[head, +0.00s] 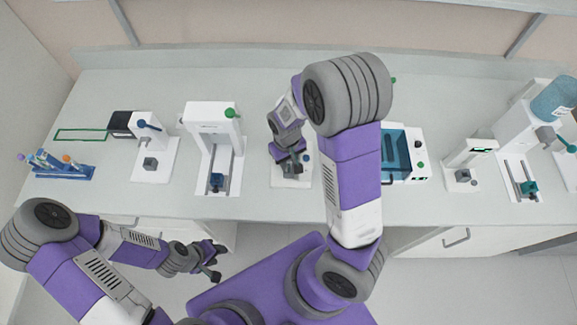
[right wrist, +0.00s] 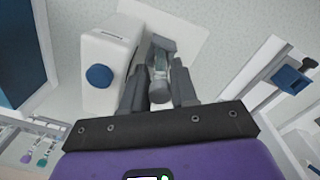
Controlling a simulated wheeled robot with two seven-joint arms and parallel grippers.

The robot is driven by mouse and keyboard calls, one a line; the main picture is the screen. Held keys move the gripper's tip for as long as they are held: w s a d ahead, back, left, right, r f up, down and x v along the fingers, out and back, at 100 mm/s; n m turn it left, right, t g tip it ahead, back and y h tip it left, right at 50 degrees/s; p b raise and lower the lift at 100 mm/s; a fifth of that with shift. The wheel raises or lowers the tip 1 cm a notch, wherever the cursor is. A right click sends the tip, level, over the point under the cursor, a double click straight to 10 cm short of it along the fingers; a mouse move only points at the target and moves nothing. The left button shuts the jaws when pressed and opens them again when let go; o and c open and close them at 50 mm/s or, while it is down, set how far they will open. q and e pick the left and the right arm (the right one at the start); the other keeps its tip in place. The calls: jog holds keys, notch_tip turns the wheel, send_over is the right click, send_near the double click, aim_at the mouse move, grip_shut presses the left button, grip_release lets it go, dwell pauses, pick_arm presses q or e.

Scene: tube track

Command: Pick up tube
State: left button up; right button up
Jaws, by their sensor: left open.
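A tube (right wrist: 159,88) with a grey end stands in a grey holder (right wrist: 164,44) on a small white device (right wrist: 105,62) with a blue knob, in the right wrist view. My right gripper (right wrist: 158,80) has one finger on each side of the tube, with a gap between the fingers. In the head view my right gripper (head: 291,166) is over this device and hides most of it and the tube. My left gripper (head: 213,263) is open and empty, low in front of the bench, away from the tube.
A blue rack (head: 62,171) with several coloured-capped tubes is at the far left of the bench (head: 110,200). White devices flank my right gripper: a tall frame (head: 212,130) to the left, a teal-lidded box (head: 400,152) to the right. A green outline (head: 82,135) marks free bench.

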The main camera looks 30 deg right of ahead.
jog(key=c, duration=0.5)
notch_tip(320, 180, up, 10)
jog(key=shift+r+p, duration=0.1)
jog(key=shift+p, duration=0.7)
jog(key=shift+f, duration=0.2)
jog(key=shift+f+b, duration=3.65)
jog(key=shift+f, duration=1)
